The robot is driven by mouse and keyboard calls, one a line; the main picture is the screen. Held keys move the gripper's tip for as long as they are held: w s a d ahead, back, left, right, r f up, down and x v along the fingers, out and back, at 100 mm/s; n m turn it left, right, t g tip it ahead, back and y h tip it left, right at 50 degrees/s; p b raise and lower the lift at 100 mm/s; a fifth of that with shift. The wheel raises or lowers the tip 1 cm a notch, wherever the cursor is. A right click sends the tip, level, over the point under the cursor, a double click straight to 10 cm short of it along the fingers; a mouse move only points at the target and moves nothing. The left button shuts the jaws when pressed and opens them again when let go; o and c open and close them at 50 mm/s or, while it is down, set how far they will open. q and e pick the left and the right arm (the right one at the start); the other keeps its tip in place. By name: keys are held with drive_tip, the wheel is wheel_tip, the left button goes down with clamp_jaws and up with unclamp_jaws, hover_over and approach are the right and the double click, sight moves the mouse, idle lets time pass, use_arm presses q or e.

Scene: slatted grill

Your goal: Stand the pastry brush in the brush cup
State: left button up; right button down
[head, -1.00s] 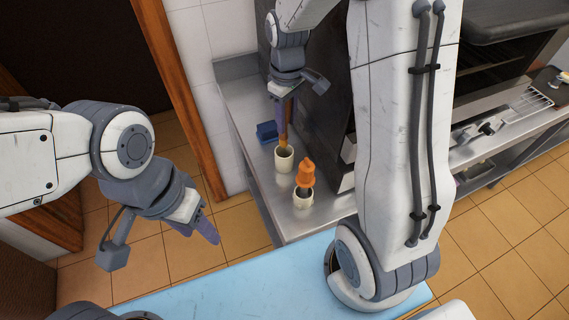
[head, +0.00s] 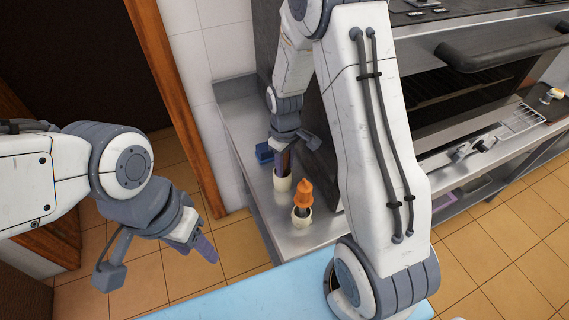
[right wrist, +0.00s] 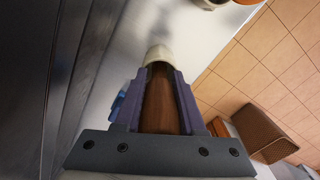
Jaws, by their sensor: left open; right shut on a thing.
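My right gripper (head: 283,160) is shut on a brown wooden piece, which I take to be the pastry brush; it shows between the purple fingers in the right wrist view (right wrist: 160,105). The brush points down at a cream cup (head: 282,184), also seen in the right wrist view (right wrist: 158,54). Its lower end is at or inside the cup mouth; how deep is hidden. A second cream cup (head: 302,221) in front holds an orange-headed utensil (head: 304,193). I cannot tell from looks which is the brush cup. My left gripper (head: 200,242) is open and empty, away at left.
A blue block (head: 264,153) lies on the steel counter (head: 240,137) behind the cups. A dark oven (head: 470,90) stands to the right. A light blue surface (head: 240,297) is in front. Tiled floor lies left of the counter.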

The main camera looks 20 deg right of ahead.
drive_tip(key=c, duration=0.5)
unclamp_jaws()
drive_tip(key=shift+f, duration=0.1)
drive_tip(key=shift+r, duration=0.5)
wheel_tip(320, 180, up, 11)
drive_tip(key=shift+s+a+r+b, duration=0.1)
drive_tip(key=shift+a+b, duration=0.05)
drive_tip(key=shift+b, duration=0.95)
drive_tip(key=s+a+r, duration=0.3)
drive_tip(key=s+a, duration=0.5)
drive_tip(key=a, duration=0.1)
drive_tip(key=s+a, duration=0.2)
drive_tip(key=s, duration=0.5)
drive_tip(key=s+a+n+y, duration=0.1)
drive_tip(key=s+a, duration=0.2)
drive_tip(key=s, duration=0.5)
drive_tip(key=shift+a+f, duration=0.2)
drive_tip(key=shift+f, duration=0.15)
